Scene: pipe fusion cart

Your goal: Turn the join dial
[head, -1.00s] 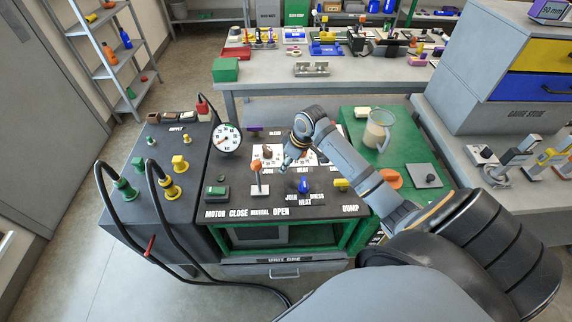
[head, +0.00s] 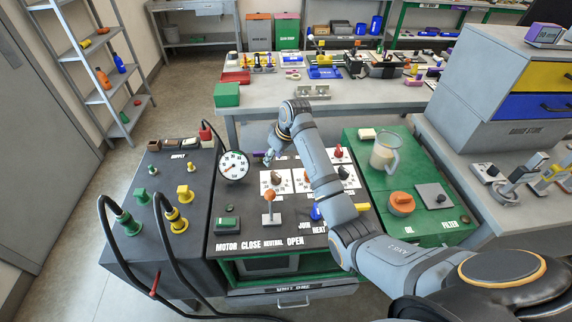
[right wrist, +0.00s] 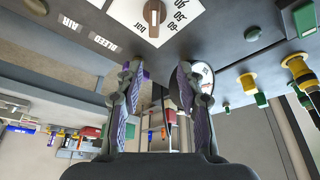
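The cart's dark control panel (head: 225,205) carries a row of white dial plates. The leftmost plate has a brown knob (head: 276,178), which seems to be the join dial; its label is too small to read now. The knob also shows at the top of the right wrist view (right wrist: 153,14), pointing along the plate. My right gripper (head: 268,157) is by the back edge of the panel, behind and slightly left of that plate. In the right wrist view its fingers (right wrist: 160,72) are apart with nothing between them, clear of the knob. My left gripper is not in view.
A round gauge (head: 233,166) stands left of the dials. An orange-topped lever (head: 269,198) stands in front of them. My right forearm crosses the panel and hides part of the other dials. A jug (head: 384,153) stands on the green top at right.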

